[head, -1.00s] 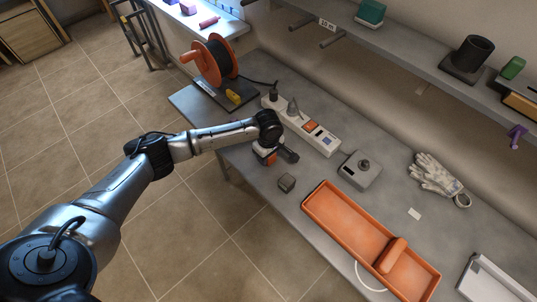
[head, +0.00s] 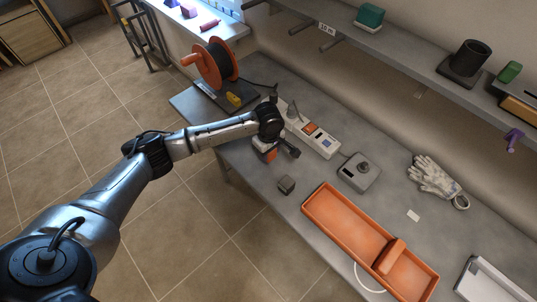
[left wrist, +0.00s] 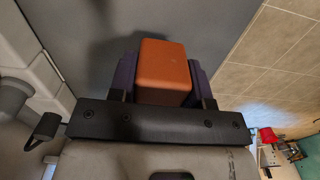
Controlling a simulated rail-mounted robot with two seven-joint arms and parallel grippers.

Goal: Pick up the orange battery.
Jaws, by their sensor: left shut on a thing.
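The orange battery is a block seen close up in the left wrist view (left wrist: 164,70), and a small orange patch of it shows in the head view (head: 271,156). My left gripper (left wrist: 162,78) is shut on it, one dark purple finger on each side. In the head view my left gripper (head: 268,149) is over the near left part of the grey bench, mostly hidden beneath my wrist. I cannot tell how much gap there is under the battery. My right gripper is in neither view.
A power strip (head: 319,139) lies just behind the gripper, partly covered by my wrist. A cable reel (head: 216,62) stands behind left.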

